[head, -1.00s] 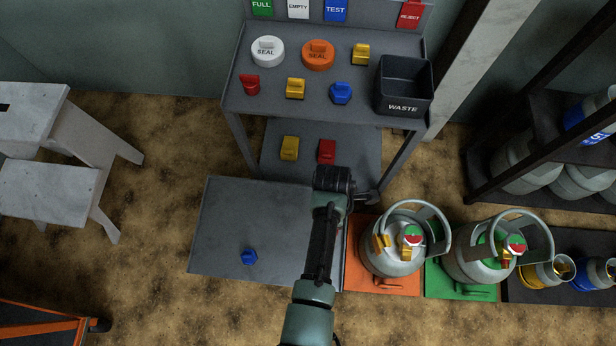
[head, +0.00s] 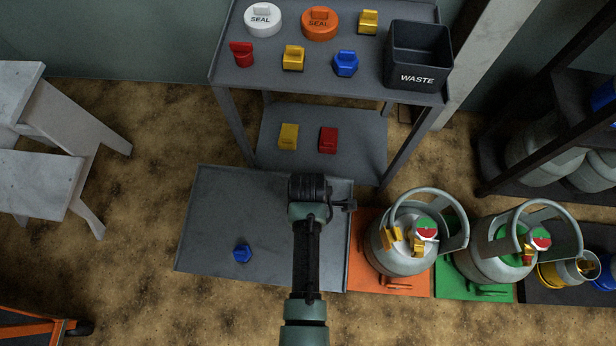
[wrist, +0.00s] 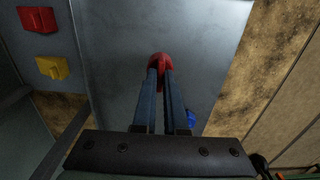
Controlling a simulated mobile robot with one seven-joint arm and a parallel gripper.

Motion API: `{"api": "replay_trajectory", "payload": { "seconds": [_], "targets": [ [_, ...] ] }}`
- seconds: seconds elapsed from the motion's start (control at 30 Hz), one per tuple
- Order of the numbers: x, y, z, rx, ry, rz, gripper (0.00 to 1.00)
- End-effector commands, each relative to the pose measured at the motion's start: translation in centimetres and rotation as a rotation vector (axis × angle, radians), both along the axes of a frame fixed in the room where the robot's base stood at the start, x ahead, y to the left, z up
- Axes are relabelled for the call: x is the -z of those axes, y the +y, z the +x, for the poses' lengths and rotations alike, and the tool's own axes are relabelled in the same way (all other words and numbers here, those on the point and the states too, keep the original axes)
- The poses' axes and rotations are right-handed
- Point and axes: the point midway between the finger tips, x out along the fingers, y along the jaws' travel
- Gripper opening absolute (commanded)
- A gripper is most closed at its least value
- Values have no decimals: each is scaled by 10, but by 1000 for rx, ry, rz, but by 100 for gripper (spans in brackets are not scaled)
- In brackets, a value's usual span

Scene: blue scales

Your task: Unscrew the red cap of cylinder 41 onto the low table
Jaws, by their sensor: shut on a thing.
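My gripper (wrist: 160,78) is shut on a red cap (wrist: 161,64) in the wrist view. The cap sits between the fingertips, over a flat grey surface that seems to be the low table (head: 215,215). I cannot tell whether it touches. In the head view my wrist hides the fingers and the cap. A blue cap (head: 242,253) lies on the low table; it shows partly behind a finger in the wrist view (wrist: 191,118). Two grey cylinders stand to the right, one on an orange pad (head: 403,286) and one on a green pad (head: 475,290). No number 41 is readable.
A grey cart (head: 223,72) stands behind, with caps, seals and a black waste bin (head: 417,60) on top. Its lower shelf holds a yellow cap (head: 289,136) and a red cap (head: 328,140). A white step stool (head: 35,185) is at left. The low table's left part is mostly clear.

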Motion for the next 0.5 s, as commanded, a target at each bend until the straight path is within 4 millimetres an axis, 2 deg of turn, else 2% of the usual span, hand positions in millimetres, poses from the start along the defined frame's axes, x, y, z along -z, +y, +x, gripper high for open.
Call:
{"api": "replay_trajectory", "payload": {
  "seconds": [0.03,0.5],
  "targets": [
    [13,0,0,0,0,0,0],
    [59,0,0,1,0,0,0]
  ]
}}
